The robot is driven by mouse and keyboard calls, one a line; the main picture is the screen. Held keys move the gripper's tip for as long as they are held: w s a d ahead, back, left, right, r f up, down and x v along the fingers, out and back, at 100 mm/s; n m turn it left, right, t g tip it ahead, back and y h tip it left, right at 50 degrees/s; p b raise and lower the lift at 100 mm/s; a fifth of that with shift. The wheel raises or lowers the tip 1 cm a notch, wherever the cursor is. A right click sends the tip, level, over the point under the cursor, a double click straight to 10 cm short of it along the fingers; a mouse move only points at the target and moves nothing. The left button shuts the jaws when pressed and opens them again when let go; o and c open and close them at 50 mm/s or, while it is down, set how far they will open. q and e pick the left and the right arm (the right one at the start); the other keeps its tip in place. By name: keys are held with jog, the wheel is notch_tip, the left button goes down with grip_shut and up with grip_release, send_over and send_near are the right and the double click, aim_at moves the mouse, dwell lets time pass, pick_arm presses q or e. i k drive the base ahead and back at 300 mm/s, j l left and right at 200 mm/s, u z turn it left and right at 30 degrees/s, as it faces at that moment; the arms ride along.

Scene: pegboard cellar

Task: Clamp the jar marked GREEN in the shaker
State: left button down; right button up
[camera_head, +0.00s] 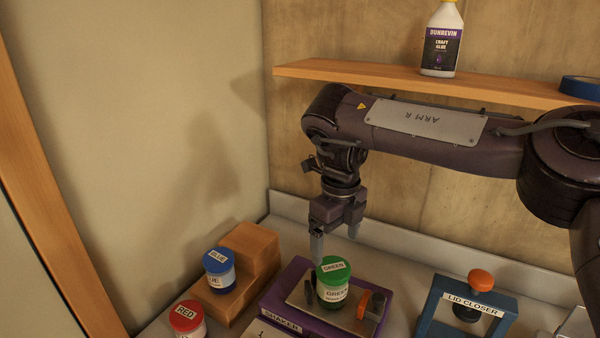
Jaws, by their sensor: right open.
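The jar marked GREEN (333,283) has a green lid and stands upright on the plate of the purple shaker (283,318). A dark clamp pad shows at the jar's left and an orange clamp part (364,304) at its right; I cannot tell whether either touches the jar. My right gripper (335,248) points down just above and behind the jar. Its fingers are apart with nothing between them. My left gripper is not in view.
A jar marked BLUE (219,270) stands on a wooden step block (251,246) to the left. A jar marked RED (187,319) is in front of it. A blue lid closer (433,307) stands right. A shelf (330,70) with a glue bottle (441,40) runs behind my right arm.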

aim_at(374, 309)
jog(key=k, duration=1.5)
